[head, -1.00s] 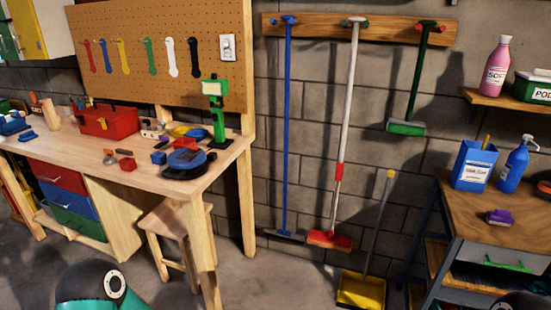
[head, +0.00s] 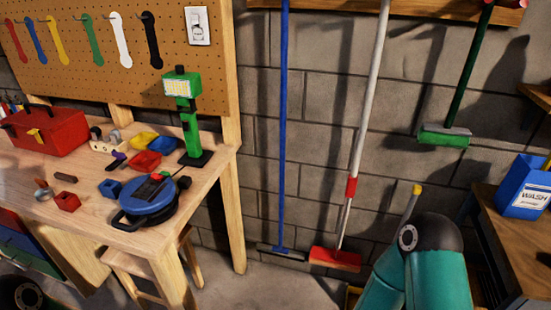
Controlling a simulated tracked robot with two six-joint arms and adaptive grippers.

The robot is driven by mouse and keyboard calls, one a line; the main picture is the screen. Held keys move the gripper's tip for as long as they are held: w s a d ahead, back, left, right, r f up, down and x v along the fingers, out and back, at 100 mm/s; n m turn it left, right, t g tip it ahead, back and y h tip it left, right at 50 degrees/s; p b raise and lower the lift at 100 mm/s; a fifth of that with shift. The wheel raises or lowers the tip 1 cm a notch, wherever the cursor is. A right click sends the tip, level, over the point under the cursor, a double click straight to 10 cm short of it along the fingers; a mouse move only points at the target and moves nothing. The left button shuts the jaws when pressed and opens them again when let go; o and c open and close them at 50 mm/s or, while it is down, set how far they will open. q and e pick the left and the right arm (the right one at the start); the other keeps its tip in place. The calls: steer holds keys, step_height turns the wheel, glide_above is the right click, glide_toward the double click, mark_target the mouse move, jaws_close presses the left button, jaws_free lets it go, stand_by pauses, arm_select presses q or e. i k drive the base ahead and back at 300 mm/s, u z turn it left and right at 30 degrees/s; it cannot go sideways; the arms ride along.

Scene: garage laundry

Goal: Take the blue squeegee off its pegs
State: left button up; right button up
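The blue squeegee (head: 283,130) hangs upright against the block wall in the head view. Its long blue pole runs down from the wooden peg rail (head: 350,7) to a flat dark head near the floor. Its top end and its pegs are above the picture's edge. A teal and black part of my arm shows at the lower right, well right of the squeegee and apart from it. Neither gripper's fingers are in view.
A white-handled red broom (head: 350,190) hangs just right of the squeegee, and a green brush (head: 444,135) further right. The workbench (head: 215,165) with a wooden stool stands to the left. A shelf table with a blue wash box (head: 524,187) stands right.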

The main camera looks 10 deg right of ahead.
mark_target(279, 250)
steer(key=z, duration=0.45)
steer(key=i, duration=1.05)
steer(key=z, duration=0.85)
steer(key=k, duration=0.75)
steer(key=z, duration=0.15)
steer(key=i, duration=0.85)
steer(key=u, duration=0.1)
